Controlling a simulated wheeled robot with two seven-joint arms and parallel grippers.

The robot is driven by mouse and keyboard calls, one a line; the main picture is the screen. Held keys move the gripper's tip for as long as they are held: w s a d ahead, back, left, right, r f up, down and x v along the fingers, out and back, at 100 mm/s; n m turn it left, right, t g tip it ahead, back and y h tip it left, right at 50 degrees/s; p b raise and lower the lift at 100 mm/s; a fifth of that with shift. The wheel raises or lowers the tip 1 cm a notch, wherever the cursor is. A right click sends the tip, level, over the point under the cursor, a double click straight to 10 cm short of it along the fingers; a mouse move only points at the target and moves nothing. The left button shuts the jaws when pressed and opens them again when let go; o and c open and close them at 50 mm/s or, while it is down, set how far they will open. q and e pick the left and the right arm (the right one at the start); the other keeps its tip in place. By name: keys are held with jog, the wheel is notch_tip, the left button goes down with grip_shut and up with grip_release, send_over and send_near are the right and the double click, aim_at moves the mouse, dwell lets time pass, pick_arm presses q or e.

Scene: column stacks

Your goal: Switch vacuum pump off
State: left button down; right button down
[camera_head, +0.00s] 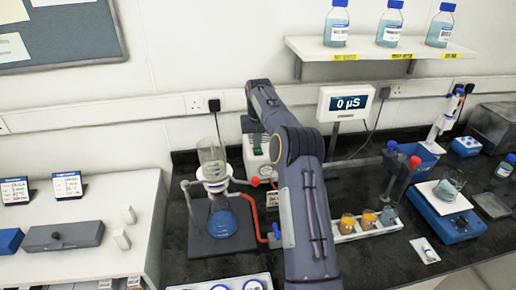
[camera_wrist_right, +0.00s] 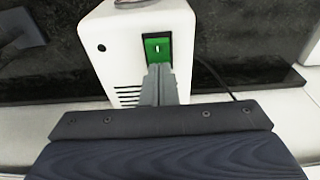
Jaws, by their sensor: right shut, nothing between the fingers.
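The vacuum pump (camera_wrist_right: 140,32) is a white box with dark vent slots and a round dark hole on its face. In the head view the vacuum pump (camera_head: 256,166) stands on the black bench behind the flask, partly hidden by my right arm. Its green rocker switch (camera_wrist_right: 157,49) carries a white mark and appears lit. My right gripper (camera_wrist_right: 159,70) is shut and empty, its fingertips at the lower edge of the switch; I cannot tell whether they touch it. In the head view the fingertips are hard to make out. My left gripper is out of view.
A filter flask with a glass funnel (camera_head: 213,172) stands left of the pump, with red tubing (camera_head: 252,217) beside it. A conductivity display (camera_head: 346,103) stands right of my arm. A vial rack (camera_head: 368,228) and a blue balance (camera_head: 447,214) are farther right.

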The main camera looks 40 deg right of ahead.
notch_tip(320, 180, up, 2)
jog(key=shift+p, duration=0.65)
jog(key=shift+r, duration=2.25)
jog(key=shift+r, duration=0.1)
